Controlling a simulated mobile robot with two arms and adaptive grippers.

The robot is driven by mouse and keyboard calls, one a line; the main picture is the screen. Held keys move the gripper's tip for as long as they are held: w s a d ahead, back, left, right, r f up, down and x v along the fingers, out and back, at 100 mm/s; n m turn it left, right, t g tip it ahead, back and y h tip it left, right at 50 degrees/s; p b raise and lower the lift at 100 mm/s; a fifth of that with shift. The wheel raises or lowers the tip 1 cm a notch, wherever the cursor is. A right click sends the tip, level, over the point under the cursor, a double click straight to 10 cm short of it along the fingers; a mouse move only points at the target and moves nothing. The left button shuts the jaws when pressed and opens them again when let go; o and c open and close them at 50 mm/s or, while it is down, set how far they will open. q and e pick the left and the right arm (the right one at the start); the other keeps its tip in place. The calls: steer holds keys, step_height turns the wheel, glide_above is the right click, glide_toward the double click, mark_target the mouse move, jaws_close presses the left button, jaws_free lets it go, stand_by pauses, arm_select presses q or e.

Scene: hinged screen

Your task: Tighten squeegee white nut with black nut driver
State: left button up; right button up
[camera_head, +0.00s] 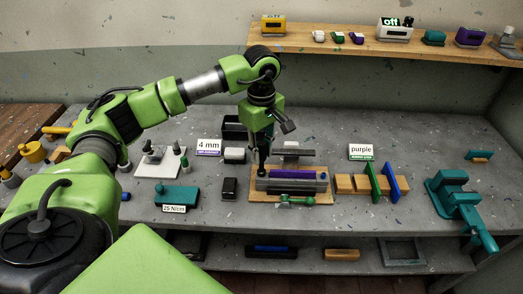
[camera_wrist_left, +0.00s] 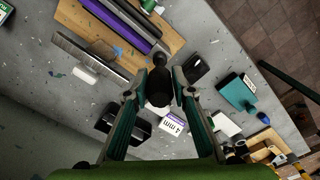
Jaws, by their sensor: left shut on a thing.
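My left gripper (camera_head: 263,143) is shut on the black nut driver (camera_head: 262,160), which hangs down at the left end of the squeegee. In the left wrist view the driver (camera_wrist_left: 158,86) sits between the two fingers, seen nearly end-on. The squeegee, a purple strip (camera_head: 292,174) with a grey bar (camera_head: 290,185), lies on a wooden board (camera_head: 260,196); it also shows in the left wrist view (camera_wrist_left: 118,22). I cannot make out the white nut, and cannot tell whether the driver's tip touches anything. My right gripper is not in view.
A white-topped block (camera_head: 234,155), a black box (camera_head: 229,188) and a teal device (camera_head: 176,194) stand left of the board. Wooden blocks with green and blue plates (camera_head: 375,183) and a teal vise (camera_head: 455,195) stand right. A shelf (camera_head: 350,43) runs behind.

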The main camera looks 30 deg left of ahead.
mark_target(262, 143)
arm_select(q)
steer(key=shift+m, duration=0.3)
steer(key=shift+r+p, duration=1.35)
steer(key=shift+r, duration=1)
